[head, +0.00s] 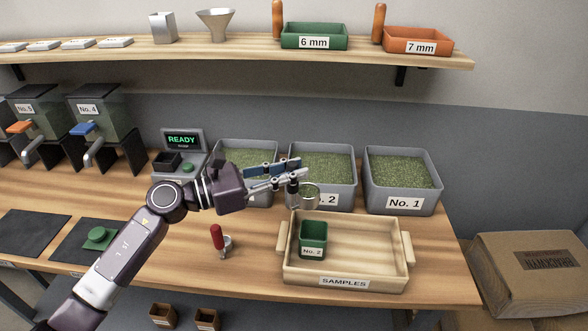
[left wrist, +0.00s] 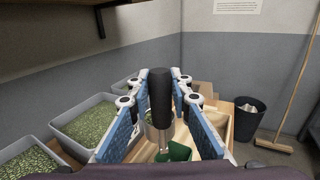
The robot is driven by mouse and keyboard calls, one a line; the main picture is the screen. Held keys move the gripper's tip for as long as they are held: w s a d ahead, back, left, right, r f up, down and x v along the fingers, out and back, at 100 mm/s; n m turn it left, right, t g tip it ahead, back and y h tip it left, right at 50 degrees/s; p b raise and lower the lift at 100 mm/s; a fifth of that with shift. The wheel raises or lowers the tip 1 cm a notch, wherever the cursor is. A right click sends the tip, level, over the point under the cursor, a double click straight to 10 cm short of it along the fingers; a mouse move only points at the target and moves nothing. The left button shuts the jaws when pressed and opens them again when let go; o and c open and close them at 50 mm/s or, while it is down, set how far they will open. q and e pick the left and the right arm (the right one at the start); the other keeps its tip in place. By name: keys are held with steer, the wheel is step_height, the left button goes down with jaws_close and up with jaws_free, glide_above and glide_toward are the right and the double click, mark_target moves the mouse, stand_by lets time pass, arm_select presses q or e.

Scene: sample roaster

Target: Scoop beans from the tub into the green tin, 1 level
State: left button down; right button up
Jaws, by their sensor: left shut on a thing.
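My left gripper (head: 298,170) is shut on the black handle of a metal scoop (head: 308,196). The black handle stands upright between the fingers in the left wrist view (left wrist: 160,95). The scoop's cup hangs in front of the No. 2 tub (head: 340,192), above the back of the tray. The tub is full of green beans. The green tin (head: 313,229), labelled No. 2, stands upright inside the wooden SAMPLES tray (head: 370,262), below the scoop; it also shows in the left wrist view (left wrist: 180,152). I cannot see its bottom.
Tub No. 1 (head: 402,201) stands to the right, and another bean tub (head: 238,143) to the left, partly behind my gripper. A red-handled tool (head: 217,238) stands left of the tray. A scale reading READY (head: 183,141) is farther left. A shelf (head: 240,52) overhangs the back.

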arm_select(q)
steer(key=shift+d+f, duration=0.1)
steer(key=shift+d, duration=0.1)
steer(key=shift+d+f, duration=0.2)
steer(key=shift+s+d+f+m+b, duration=0.3)
steer(key=shift+f+m+b, duration=0.2)
steer(key=shift+m, duration=0.2)
steer(key=s+d+f+m+t+y+b, duration=0.1)
steer(key=s+d+f+m+b, duration=0.1)
steer(key=s+f+m+b, duration=0.2)
steer(key=s+d+f+m+t+y+b, duration=0.1)
steer(key=s+d+f+m+y+b, duration=0.1)
steer(key=f+m+b, duration=0.6)
step_height(320, 180, down, 5)
steer(key=s+d+m, duration=0.1)
steer(key=s+m, duration=0.1)
steer(key=m, duration=0.5)
steer(key=shift+d+r+m, duration=0.15)
steer(key=shift+d+m, duration=0.15)
arm_select(e)
step_height(320, 180, down, 13)
steer(key=d, duration=0.1)
steer(key=shift+w+d+f, duration=0.15)
steer(key=shift+w+d, duration=0.05)
steer(key=shift+d, duration=0.05)
